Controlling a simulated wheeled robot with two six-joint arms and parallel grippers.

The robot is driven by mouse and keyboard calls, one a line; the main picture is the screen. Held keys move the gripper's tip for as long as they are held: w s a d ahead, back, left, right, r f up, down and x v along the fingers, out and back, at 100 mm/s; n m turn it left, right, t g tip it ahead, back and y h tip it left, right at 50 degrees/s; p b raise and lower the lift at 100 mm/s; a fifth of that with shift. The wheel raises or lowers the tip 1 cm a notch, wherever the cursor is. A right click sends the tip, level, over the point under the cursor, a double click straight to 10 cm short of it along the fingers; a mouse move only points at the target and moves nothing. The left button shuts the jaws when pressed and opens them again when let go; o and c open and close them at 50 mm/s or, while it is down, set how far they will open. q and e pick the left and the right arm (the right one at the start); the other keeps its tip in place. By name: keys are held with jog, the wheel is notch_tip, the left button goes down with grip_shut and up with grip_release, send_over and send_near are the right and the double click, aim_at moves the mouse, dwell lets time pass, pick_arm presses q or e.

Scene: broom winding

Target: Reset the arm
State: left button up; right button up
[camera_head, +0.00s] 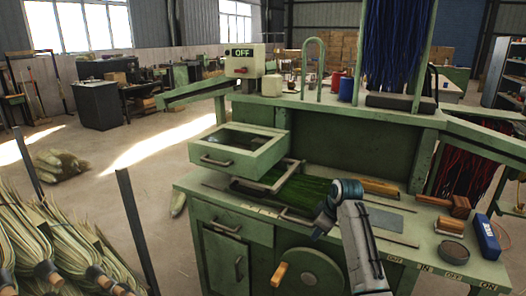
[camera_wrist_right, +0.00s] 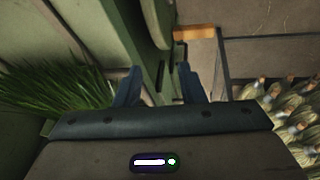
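My right arm (camera_head: 363,245) rises from the bottom of the head view and bends over the front of the green workbench. My right gripper (camera_head: 323,222) is over the bench's front edge, beside a bundle of green bristles (camera_head: 298,192). In the right wrist view my right gripper (camera_wrist_right: 160,76) shows two dark fingers apart with nothing held between them. The green bristles (camera_wrist_right: 60,88) lie left of the fingers there. My left arm and left gripper do not show in either view.
The green workbench (camera_head: 290,228) has a pulled-out drawer (camera_head: 238,150) and a wheel with a wooden handle (camera_head: 280,273). Wooden blocks, a round tin (camera_head: 453,252) and a blue box (camera_head: 486,237) lie on its right. Straw brooms (camera_head: 60,235) stand at the lower left.

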jog(key=s+d+f+m+h, duration=0.1)
jog(key=s+d+f+m, duration=0.1)
jog(key=s+f, duration=0.75)
jog(key=s+d+f+m+h, duration=0.1)
jog(key=s+f+m, duration=0.35)
jog(key=s, duration=0.75)
jog(key=s+d+m+h, duration=0.1)
jog(key=s+d+m, duration=0.15)
jog(key=s, duration=2.45)
notch_tip(320, 180, down, 30)
jog(key=d+g, duration=0.2)
jog(key=s+d+f+m, duration=0.1)
jog(key=s+f, duration=1.7)
jog(key=f, duration=0.1)
jog(key=shift+s+d+f+g, duration=0.2)
jog(key=shift+f+g, duration=0.15)
jog(key=shift+g, duration=0.05)
